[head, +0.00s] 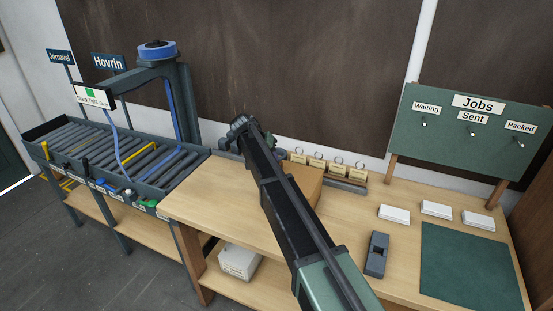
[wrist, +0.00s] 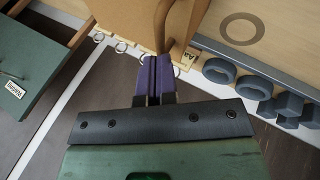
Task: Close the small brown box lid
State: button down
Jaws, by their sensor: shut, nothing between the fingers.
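The brown box (head: 308,182) stands on the wooden bench, partly hidden behind my arm in the head view. In the wrist view a brown panel of it (wrist: 128,18) fills the top middle, beyond my fingers. I cannot tell from these views how far its lid is open. A curved brown strip (wrist: 162,22) runs down in front of the panel toward my fingertips. My gripper (wrist: 154,72) has purple fingers, shut and empty, close to the panel; I cannot tell whether they touch it. In the head view my gripper (head: 240,130) is beyond the box, near the back wall.
Ringed tags (head: 337,170) stand in a row along the bench's back edge. Dark grey rings (wrist: 220,70) lie beside them. White cards (head: 394,213), a grey block (head: 377,253) and a green mat (head: 465,262) are at right. A roller conveyor (head: 110,150) stands at left.

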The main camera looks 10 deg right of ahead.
jog(key=shift+w+a+f+b, duration=0.15)
jog(key=shift+a+f+b, duration=0.1)
jog(key=shift+f+b, duration=0.4)
jog(key=shift+w+a+f+b, duration=0.15)
jog(key=shift+a+f+b, duration=0.2)
jog(key=shift+f, duration=0.5)
jog(key=shift+d, duration=0.1)
notch_tip(320, 180, up, 6)
jog(key=w+a+p, duration=0.1)
jog(key=a+p, duration=0.1)
jog(key=p, duration=0.4)
jog(key=w+a+n, duration=0.1)
jog(key=w+a, duration=0.1)
jog(key=a, duration=0.8)
jog(key=s+d+f+y, duration=0.1)
jog(key=s+d, duration=0.5)
jog(key=s, duration=0.8)
jog(key=s+d+f+n+y+b, duration=0.1)
jog(key=s+d, duration=0.6)
jog(key=s, duration=0.7)
jog(key=s+d+f+n+y+b, duration=0.1)
jog(key=s+d+f+y, duration=0.2)
jog(key=s, duration=1.1)
jog(key=d+y, duration=0.2)
jog(key=d, duration=0.2)
jog(key=shift+d+g, duration=0.15)
jog(key=shift+g, duration=0.25)
